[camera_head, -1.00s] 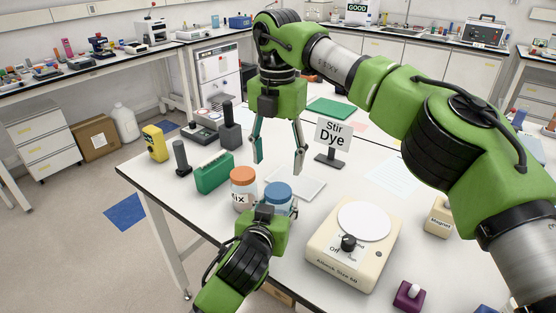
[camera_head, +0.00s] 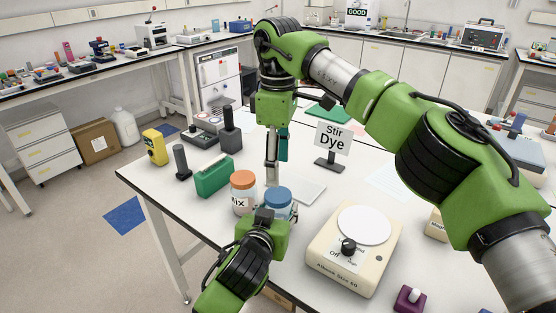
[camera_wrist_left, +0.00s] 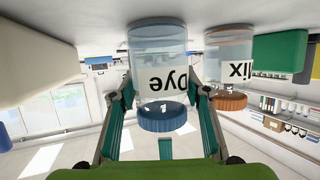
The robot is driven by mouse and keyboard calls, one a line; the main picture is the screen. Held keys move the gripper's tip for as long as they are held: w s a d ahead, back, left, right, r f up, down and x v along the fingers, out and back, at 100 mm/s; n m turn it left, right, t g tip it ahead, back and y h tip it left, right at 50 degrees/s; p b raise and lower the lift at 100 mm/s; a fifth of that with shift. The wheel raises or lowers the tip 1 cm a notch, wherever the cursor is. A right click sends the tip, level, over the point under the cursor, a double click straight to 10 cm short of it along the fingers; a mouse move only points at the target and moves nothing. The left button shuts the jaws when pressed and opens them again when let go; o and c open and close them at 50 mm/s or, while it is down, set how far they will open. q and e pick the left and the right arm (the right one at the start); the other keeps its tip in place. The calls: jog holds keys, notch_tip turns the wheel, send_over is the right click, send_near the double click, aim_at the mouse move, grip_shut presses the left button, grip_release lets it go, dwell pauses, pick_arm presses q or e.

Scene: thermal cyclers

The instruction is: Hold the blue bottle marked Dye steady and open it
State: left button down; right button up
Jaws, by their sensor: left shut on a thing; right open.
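The Dye bottle, with its blue lid (camera_head: 278,194), stands on the white table. In the left wrist view, which is upside down, its clear bluish body with the Dye label (camera_wrist_left: 160,50) shows between the fingers of my left gripper (camera_wrist_left: 163,92), which is shut on it. The lid (camera_wrist_left: 162,117) is on the bottle. My right gripper (camera_head: 277,166) points down, open and empty, over or just behind the lid. Its fingers nearly line up in the head view, so their gap is hard to see. I cannot tell how far it is from the lid.
The orange-lidded Mix bottle (camera_head: 242,190) stands close left of the Dye bottle. A stirrer with a white plate (camera_head: 364,224) stands to the right. A Stir Dye sign (camera_head: 333,140) stands behind, a flat white tray (camera_head: 307,190) before it. A green rack (camera_head: 214,177) is left.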

aim_at(278, 194)
notch_tip(278, 194, down, 8)
jog(key=shift+r, duration=0.2)
